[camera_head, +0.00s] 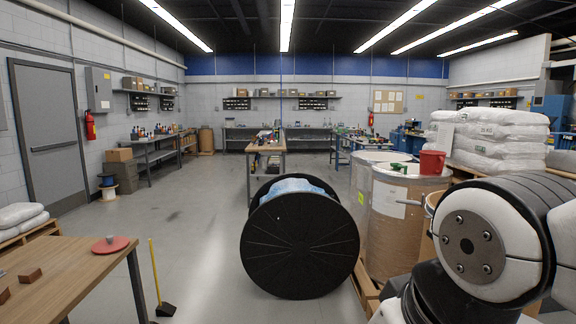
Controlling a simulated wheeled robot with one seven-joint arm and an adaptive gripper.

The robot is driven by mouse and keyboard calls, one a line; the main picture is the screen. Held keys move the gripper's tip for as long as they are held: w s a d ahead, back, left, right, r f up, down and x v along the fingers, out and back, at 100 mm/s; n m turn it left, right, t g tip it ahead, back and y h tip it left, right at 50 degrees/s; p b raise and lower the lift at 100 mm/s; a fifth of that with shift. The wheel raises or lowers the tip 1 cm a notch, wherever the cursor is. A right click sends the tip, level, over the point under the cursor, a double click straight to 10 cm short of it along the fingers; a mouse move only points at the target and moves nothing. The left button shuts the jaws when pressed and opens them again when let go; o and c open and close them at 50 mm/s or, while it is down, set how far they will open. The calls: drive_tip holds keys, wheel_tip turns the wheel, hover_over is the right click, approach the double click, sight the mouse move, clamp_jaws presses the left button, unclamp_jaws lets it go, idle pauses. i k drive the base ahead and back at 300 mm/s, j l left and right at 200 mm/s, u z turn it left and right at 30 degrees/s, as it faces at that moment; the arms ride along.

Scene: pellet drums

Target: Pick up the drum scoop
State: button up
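Tall brown fibre drums (393,232) stand at the right on a wooden pallet. A small green object (398,168) lies on top of the front drum; it is too small to tell whether it is a scoop. A thin grey handle-like piece (410,203) sticks out leftward near the rim of another drum, which my arm mostly hides. It may be part of a scoop, but I cannot tell. My arm fills the lower right. My gripper is outside the view.
A red bucket (432,162) stands on the front drum. White sacks (500,140) are stacked behind. A large black reel (300,245) stands on the floor ahead. A wooden table (70,265) is at left, with a broom (157,280) beside it. Floor left of the reel is clear.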

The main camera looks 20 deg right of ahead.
sight(395, 167)
drive_tip(key=z, duration=1.05)
